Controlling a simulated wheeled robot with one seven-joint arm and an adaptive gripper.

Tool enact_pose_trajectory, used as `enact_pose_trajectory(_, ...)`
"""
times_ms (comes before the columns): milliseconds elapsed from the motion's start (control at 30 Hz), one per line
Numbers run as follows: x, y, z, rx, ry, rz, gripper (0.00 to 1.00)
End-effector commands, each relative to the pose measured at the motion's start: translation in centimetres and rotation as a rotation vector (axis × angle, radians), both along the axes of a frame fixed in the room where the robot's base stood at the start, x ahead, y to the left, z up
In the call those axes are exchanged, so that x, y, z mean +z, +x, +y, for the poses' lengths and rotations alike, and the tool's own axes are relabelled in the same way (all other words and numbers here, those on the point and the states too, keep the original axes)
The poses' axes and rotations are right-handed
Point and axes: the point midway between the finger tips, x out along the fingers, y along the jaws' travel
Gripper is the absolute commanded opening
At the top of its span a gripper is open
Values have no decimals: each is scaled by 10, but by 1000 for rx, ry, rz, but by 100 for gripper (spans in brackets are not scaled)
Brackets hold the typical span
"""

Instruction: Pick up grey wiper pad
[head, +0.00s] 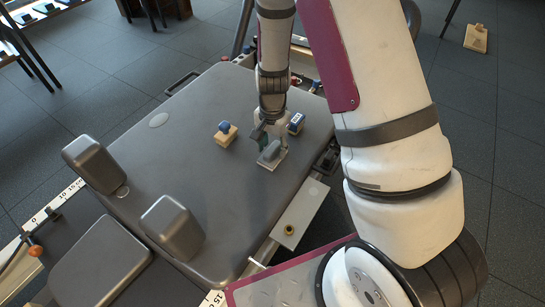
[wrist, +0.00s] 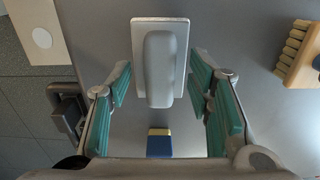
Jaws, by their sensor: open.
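The grey wiper pad (head: 272,157) lies on the grey padded carriage top. It is a pale flat plate with a raised, rounded grey handle. In the wrist view the wiper pad (wrist: 160,65) is upper centre, its handle pointing down the picture. My gripper (head: 268,137) is over the pad in the head view, partly covering it. In the wrist view my gripper (wrist: 159,88) is open, with one teal finger either side of the handle's lower end. Both fingers look apart from the handle. The remaining height cannot be told exactly.
A blue-and-cream block (head: 296,123) lies close behind the pad; it also shows in the wrist view (wrist: 158,143). A wooden brush (head: 226,134) with a blue knob lies to the left. Two grey shoulder rests (head: 172,227) stand front left. The carriage edge is to the right.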

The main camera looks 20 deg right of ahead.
Motion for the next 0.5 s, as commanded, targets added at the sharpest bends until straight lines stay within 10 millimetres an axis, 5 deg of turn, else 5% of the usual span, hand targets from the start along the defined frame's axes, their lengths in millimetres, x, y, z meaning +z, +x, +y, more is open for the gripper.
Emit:
enact_pose_trajectory(267,-8,0,0,-1,0,-1,47)
enact_pose_trajectory(500,-8,0,0,-1,0,-1,0)
